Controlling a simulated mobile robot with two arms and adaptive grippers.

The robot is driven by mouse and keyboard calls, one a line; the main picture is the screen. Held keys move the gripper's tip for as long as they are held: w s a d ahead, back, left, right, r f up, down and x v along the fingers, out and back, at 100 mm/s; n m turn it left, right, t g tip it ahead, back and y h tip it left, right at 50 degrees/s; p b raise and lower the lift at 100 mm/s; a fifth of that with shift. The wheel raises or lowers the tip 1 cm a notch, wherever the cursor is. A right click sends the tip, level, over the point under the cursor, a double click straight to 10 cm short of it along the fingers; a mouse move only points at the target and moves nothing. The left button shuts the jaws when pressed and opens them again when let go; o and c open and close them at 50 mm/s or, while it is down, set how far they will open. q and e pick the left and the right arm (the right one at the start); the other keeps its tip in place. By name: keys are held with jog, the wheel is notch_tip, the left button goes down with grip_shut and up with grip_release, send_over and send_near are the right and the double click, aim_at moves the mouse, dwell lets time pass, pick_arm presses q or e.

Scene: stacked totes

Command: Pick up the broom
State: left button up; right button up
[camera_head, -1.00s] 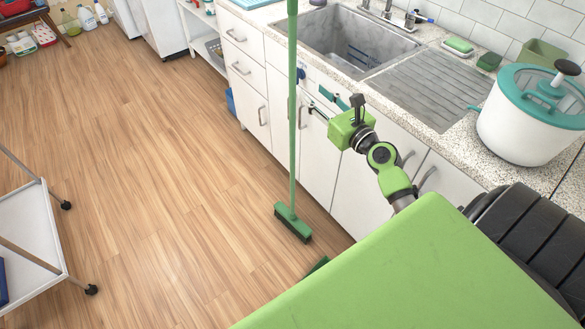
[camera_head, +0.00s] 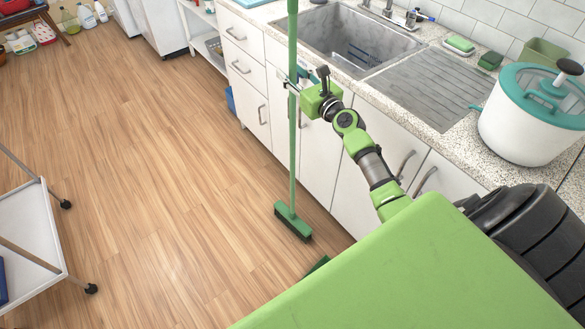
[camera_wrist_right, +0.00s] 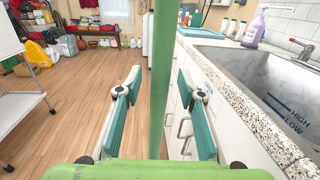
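The green broom (camera_head: 293,150) stands upright on the floor beside the white cabinets, its brush head down and the top of its handle cut off by the picture edge. My right gripper (camera_head: 291,85) is at the upper part of the handle, close to the cabinet fronts. In the right wrist view the broom handle (camera_wrist_right: 164,60) runs vertically between the two teal-padded fingers of the gripper (camera_wrist_right: 160,95). The fingers are apart, with a visible gap on each side of the handle. My left gripper is not in view.
The counter (camera_wrist_right: 238,85) with its sink (camera_head: 345,38) lies right of the handle. A white pot (camera_head: 530,120) stands on the counter. A white wheeled cart (camera_head: 35,230) is at the left. The wooden floor between is clear.

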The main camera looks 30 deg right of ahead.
jog(key=shift+s, duration=0.1)
grip_shut()
jog(key=shift+r, duration=0.15)
